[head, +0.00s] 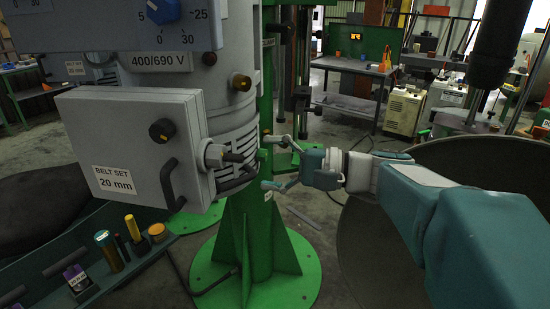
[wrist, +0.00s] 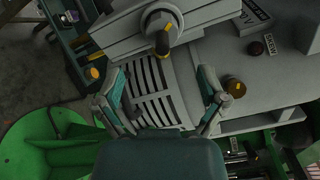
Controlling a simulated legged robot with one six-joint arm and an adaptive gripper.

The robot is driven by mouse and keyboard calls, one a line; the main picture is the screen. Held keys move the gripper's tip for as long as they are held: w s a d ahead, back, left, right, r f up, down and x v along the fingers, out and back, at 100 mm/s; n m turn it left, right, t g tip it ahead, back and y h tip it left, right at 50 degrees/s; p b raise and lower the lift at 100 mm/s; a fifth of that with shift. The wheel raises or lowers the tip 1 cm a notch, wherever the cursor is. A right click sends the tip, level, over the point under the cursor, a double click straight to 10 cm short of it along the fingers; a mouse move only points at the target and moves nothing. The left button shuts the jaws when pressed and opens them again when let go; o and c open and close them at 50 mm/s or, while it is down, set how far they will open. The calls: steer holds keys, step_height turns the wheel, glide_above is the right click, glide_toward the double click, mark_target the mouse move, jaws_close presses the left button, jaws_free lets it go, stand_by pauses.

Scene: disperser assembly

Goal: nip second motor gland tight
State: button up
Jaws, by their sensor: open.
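A grey fitting with a dark stub (head: 215,155) sticks out of the side of the grey motor's terminal box (head: 130,150); it shows at the top of the wrist view (wrist: 163,22). A brass-coloured round fitting (head: 240,82) sits higher on the motor housing, and a similar one is right of my fingers in the wrist view (wrist: 235,87). Which of them is the second gland I cannot tell. My gripper (head: 270,163) is open and empty, facing the motor's slotted side. In the wrist view its fingers (wrist: 158,80) spread either side of the slots, touching neither fitting visibly.
The green column and round base (head: 258,250) stand below the motor. A tray (head: 110,280) with small cylinders is at lower left. A black handle (head: 168,180) juts from the terminal box. A large round vessel (head: 450,165) lies behind my arm.

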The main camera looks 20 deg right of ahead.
steer(key=v, duration=0.3)
steer(key=shift+s+d, duration=0.15)
steer(key=shift+d, duration=0.15)
steer(key=shift+a, duration=0.1)
steer(key=s+a+f+n+g+h, duration=0.3)
steer(key=s+f+h, duration=0.2)
steer(key=f, duration=0.2)
steer(key=s+a+f+n+g+h, duration=0.2)
steer(key=s+f+h, duration=0.3)
steer(key=s+f, duration=0.15)
steer(key=d+f+n+h, duration=0.1)
steer(key=h, duration=0.1)
steer(key=d+n+t+h, duration=0.1)
steer(key=d+n+h, duration=0.1)
steer(key=s+d+f+n+t+h, duration=0.1)
steer(key=h, duration=0.1)
steer(key=shift+d+f, duration=0.35)
steer(key=shift+d, duration=0.05)
